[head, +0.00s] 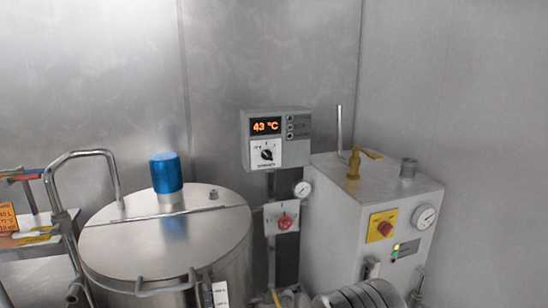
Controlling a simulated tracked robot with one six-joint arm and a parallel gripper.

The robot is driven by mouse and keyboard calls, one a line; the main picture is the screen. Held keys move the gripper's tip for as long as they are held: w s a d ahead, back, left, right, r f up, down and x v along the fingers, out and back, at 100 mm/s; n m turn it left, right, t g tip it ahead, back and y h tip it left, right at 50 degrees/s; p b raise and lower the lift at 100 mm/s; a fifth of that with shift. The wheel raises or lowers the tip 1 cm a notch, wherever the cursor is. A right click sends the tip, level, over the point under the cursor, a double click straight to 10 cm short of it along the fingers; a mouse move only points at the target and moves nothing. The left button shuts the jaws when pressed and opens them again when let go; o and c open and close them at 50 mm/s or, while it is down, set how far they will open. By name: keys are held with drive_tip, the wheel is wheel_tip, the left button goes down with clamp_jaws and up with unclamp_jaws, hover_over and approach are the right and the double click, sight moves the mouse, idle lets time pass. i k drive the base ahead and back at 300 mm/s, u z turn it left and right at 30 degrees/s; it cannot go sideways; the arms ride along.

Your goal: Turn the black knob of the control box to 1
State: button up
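The control box (275,137) is a grey box fixed at the back, near the middle of the head view. Its lit display (266,126) reads 43 °C in orange. The black knob (267,155) sits on a white dial plate below the display. The dial's marks are too small to read, so I cannot tell its exact setting. My gripper is not clearly visible. Grey rounded parts at the bottom edge, right of the middle, may be my own arm.
A steel tank (165,240) with a blue cap (166,173) stands on the left. A grey machine (375,215) with a brass valve, a gauge and a red knob on yellow stands on the right. A red valve (284,222) and a small gauge (302,188) sit below the control box.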

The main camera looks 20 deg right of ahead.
sight(266, 155)
drive_tip(key=i, duration=0.85)
drive_tip(key=u, duration=0.05)
